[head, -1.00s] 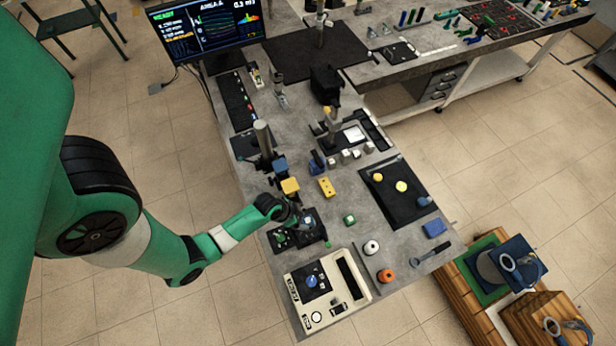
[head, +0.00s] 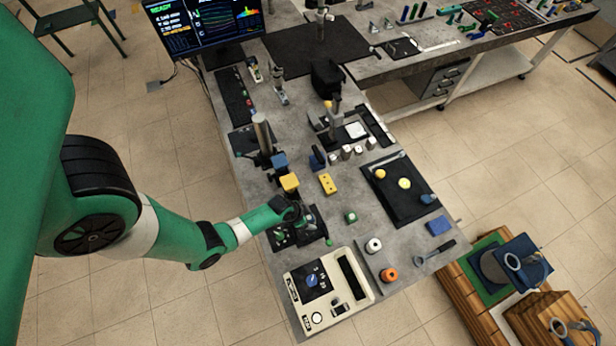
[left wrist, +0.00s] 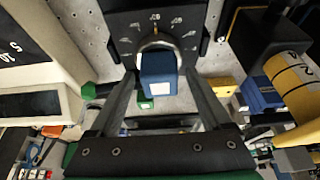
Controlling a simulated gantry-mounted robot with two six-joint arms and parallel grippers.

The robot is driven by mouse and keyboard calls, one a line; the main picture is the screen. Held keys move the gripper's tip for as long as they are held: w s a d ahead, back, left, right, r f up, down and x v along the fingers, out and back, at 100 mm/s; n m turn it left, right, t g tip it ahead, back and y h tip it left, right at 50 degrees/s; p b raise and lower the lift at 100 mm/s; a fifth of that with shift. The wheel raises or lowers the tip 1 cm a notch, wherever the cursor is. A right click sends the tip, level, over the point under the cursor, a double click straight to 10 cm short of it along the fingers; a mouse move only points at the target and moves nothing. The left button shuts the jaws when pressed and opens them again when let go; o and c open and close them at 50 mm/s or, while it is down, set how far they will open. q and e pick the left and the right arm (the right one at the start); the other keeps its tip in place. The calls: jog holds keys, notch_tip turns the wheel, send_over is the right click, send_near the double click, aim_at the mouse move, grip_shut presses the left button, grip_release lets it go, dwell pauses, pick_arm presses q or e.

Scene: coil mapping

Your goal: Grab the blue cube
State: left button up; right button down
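A blue cube (left wrist: 158,74) with a pale patch on its near face shows in the left wrist view. It is in front of a black panel (left wrist: 120,25) with a round dial. My left gripper (left wrist: 158,88) is open, one finger on each side of the cube, with gaps visible on both sides. In the head view my left gripper (head: 301,218) is low over a black fixture on the bench. The cube cannot be made out there, around the gripper. My right gripper is not in view.
A green block (head: 350,217) and a flat blue block (head: 439,225) lie to the right. Some bare grey bench shows between them.

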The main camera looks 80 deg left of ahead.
pick_arm(q)
jog(key=c, duration=1.2)
grip_shut()
jog(key=shift+r, duration=0.15)
